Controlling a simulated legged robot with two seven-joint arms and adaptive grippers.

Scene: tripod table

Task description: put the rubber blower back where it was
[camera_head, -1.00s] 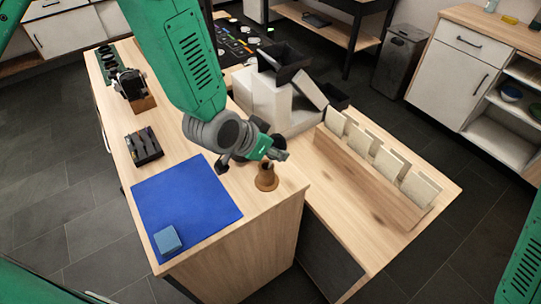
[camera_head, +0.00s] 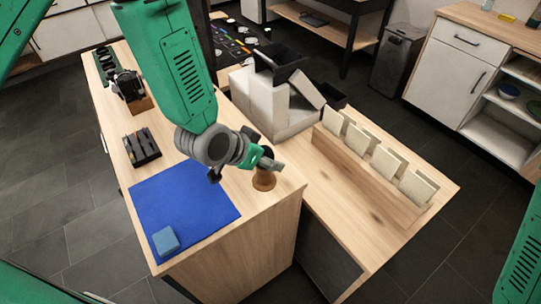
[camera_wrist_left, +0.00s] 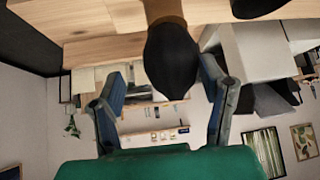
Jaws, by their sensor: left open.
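The rubber blower is a black rounded bulb (camera_wrist_left: 170,58) in the left wrist view. It meets a brown round wooden stand (camera_wrist_left: 164,10) and seems to sit upright in it. In the head view the stand (camera_head: 264,182) is near the right edge of the wooden table, and my left gripper hides most of the blower. My left gripper (camera_head: 268,161) is at the blower's height, just above the stand. In the left wrist view its fingers (camera_wrist_left: 163,85) are spread apart, one on each side of the bulb, with visible gaps. My right gripper is out of view.
A blue mat (camera_head: 185,205) with a light blue block (camera_head: 165,240) lies left of the stand. A black tray (camera_head: 142,147) is behind the mat. White blocks (camera_head: 265,100) and a wooden rack (camera_head: 365,175) with pale slabs stand to the right.

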